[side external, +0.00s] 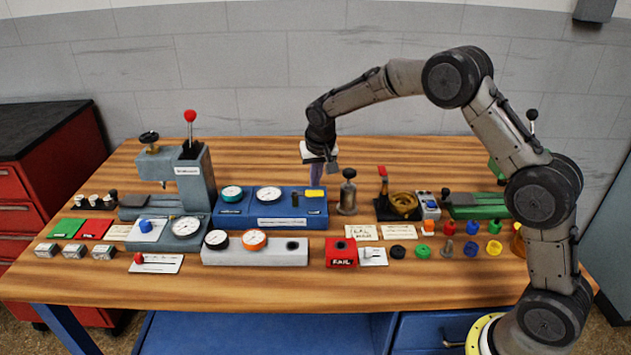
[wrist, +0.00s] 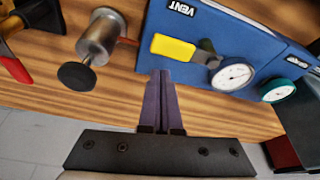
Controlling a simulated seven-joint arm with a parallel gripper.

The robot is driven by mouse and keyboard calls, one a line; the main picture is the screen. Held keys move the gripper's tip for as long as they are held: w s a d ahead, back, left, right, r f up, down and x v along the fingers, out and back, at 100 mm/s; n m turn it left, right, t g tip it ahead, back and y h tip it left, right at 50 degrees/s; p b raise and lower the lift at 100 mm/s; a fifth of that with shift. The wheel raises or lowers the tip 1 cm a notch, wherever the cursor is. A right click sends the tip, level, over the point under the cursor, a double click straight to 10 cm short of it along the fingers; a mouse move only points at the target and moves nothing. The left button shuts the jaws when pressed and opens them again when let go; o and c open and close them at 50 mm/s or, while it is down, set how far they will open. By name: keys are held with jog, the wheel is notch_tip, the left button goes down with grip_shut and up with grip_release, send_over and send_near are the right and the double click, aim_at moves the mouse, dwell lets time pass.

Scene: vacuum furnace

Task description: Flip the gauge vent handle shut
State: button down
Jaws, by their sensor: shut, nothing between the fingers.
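The vent handle is a yellow lever (side external: 315,193) on the right end of the blue gauge box (side external: 232,215). In the wrist view the yellow lever (wrist: 172,47) lies flat along the box beside a dark pivot block (wrist: 206,52), with a VENT label (wrist: 182,8) on the box. My gripper (side external: 316,183) points down by the rear edge of the box, near the lever. In the wrist view my gripper (wrist: 161,73) is shut and empty, its purple fingers together. The tips appear just short of the lever; I cannot tell whether they touch.
A metal cylinder with a black knob (side external: 347,192) stands close to the right of the box. A white-faced gauge (wrist: 233,76) and a teal gauge (wrist: 278,91) sit further along the box. A grey panel with gauges (side external: 285,257) lies in front. Bare wood lies behind the box.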

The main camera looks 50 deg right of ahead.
jog(key=shift+w+d+r, duration=0.4)
jog(key=shift+w+d, duration=0.4)
jog(key=shift+w, duration=0.05)
jog(key=v, duration=0.9)
jog(key=shift+a, duration=0.4)
jog(key=shift+r, duration=0.15)
jog(key=s+r+t, duration=0.2)
jog(key=s+r, duration=0.3)
jog(key=r, duration=0.6)
jog(key=s+a+r+t, duration=0.1)
jog(key=s+r, duration=0.1)
jog(key=s, duration=0.4)
jog(key=s+a+r, duration=0.2)
jog(key=s+r, duration=0.1)
jog(key=s, duration=0.3)
jog(key=s+a+f+n, duration=0.1)
jog(key=s+f+n, duration=0.1)
jog(key=s+f, duration=0.2)
jog(key=s+f+n+y, duration=0.1)
jog(key=s+f, duration=0.3)
jog(key=s, duration=0.6)
jog(key=s+a+f+n+y, duration=0.1)
jog(key=s+f+n, duration=0.2)
jog(key=s, duration=0.4)
jog(key=shift+a+f+g, duration=0.3)
jog(key=shift+a+f, duration=0.05)
jog(key=shift+f, duration=0.1)
